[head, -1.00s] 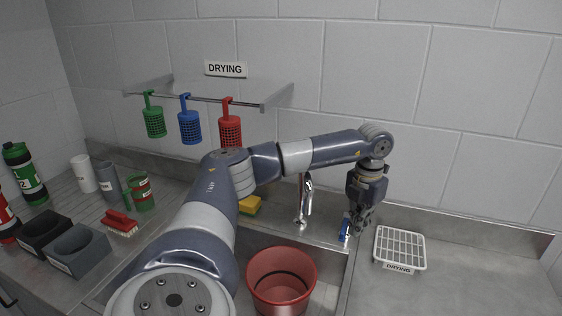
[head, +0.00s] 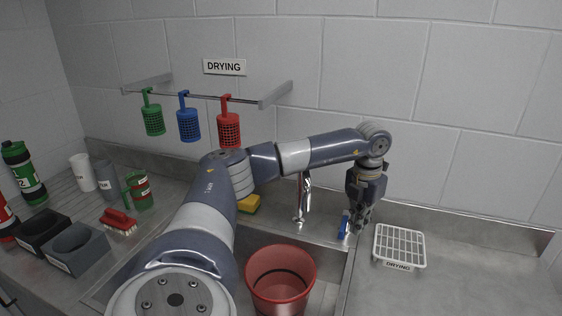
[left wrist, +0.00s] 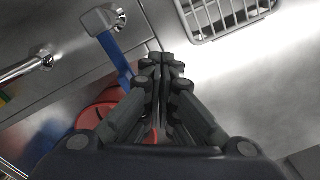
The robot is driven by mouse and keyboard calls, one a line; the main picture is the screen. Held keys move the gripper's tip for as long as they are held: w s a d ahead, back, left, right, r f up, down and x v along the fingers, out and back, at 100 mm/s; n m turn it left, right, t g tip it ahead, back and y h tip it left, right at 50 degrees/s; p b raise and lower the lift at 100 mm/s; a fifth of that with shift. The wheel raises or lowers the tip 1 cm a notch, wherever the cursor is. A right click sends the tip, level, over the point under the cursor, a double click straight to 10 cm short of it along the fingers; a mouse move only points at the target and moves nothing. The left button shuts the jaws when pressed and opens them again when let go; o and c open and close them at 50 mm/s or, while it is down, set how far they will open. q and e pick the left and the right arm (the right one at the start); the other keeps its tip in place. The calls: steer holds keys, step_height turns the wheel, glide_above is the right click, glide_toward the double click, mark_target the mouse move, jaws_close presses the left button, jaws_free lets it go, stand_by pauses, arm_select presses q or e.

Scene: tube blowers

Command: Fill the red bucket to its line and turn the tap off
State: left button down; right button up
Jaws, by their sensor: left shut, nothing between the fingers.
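The red bucket (head: 281,275) stands upright in the sink under the tap spout (head: 303,196). A dark line runs round its inside; I cannot make out any water in it. The blue tap lever (head: 344,224) is on the sink's back ledge, right of the spout. It also shows in the left wrist view (left wrist: 116,58), reaching from a metal base. My left gripper (head: 361,226) is shut and empty, just right of the lever; I cannot tell whether they touch. In the left wrist view its fingertips (left wrist: 161,62) are together beside the lever. My right gripper is not in view.
A white drying rack (head: 399,247) lies on the counter right of my left gripper. A yellow sponge (head: 248,204) is behind the sink. Green, blue and red baskets hang from the wall rail (head: 210,97). The right counter is mostly clear.

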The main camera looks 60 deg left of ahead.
arm_select(q)
steer(key=shift+s+f+g, duration=0.3)
steer(key=shift+s+f, duration=0.45)
steer(key=shift+f, duration=0.35)
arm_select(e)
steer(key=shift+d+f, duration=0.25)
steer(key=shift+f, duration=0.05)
arm_select(q)
steer(key=shift+s+a+r, duration=0.15)
steer(key=shift+s+a, duration=0.75)
steer(key=shift+a, duration=0.2)
steer(key=shift+s+a+r, duration=0.1)
steer(key=shift+s+a, duration=0.75)
steer(key=shift+a, duration=0.2)
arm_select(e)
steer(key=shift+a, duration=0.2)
arm_select(q)
steer(key=shift+s+a, duration=0.15)
steer(key=shift+a, duration=0.05)
steer(key=r+p, duration=0.2)
steer(key=r, duration=0.1)
steer(key=r+p, duration=0.1)
steer(key=p, duration=0.1)
steer(key=shift+w+r, duration=0.25)
steer(key=shift+r, duration=0.1)
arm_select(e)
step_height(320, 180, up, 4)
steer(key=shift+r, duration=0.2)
